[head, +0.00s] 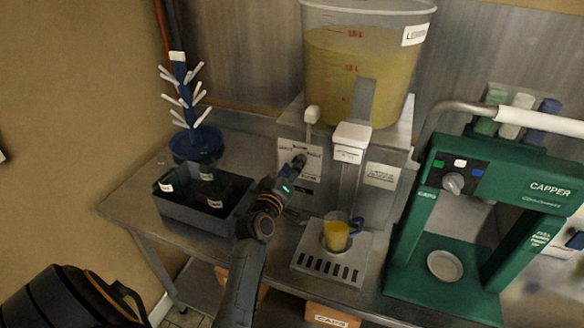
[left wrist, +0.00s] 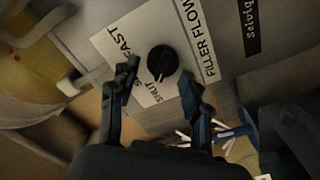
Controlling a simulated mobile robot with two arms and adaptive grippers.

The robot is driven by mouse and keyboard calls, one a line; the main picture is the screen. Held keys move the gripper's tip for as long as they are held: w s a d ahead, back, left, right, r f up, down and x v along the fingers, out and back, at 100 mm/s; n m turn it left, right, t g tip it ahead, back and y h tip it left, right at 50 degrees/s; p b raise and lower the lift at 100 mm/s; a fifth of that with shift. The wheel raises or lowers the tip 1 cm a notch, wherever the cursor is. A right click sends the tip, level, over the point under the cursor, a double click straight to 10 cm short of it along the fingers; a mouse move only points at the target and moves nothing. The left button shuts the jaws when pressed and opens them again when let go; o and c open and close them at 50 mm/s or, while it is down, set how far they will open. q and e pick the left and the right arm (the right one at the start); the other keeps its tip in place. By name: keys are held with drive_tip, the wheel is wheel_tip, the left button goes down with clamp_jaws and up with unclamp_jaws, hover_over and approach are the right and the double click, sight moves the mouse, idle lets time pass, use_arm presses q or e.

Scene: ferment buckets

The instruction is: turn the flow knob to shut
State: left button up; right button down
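The flow knob (left wrist: 161,60) is a round black dial on a white plate (left wrist: 150,25) marked FILLER FLOW, FAST and SHUT. A pale mark shows at its lower edge in the left wrist view, on the side of the word SHUT; its exact setting is hard to read. My left gripper (left wrist: 158,84) is open, its two dark fingers spread on either side just short of the knob, with no clear contact. In the head view my left gripper (head: 292,174) is at the filler's front plate and largely hides the knob. My right gripper is not in view.
The filler (head: 383,175) carries a large clear bucket (head: 330,60) of yellow liquid. A green capper (head: 415,235) stands right, a dark tub (head: 185,212) and bottle tree (head: 190,145) left.

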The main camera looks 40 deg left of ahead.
use_arm(q)
drive_tip(key=shift+s, duration=0.1)
drive_tip(key=v, duration=1.1)
drive_tip(key=shift+s, duration=0.4)
drive_tip(key=shift+f, duration=0.1)
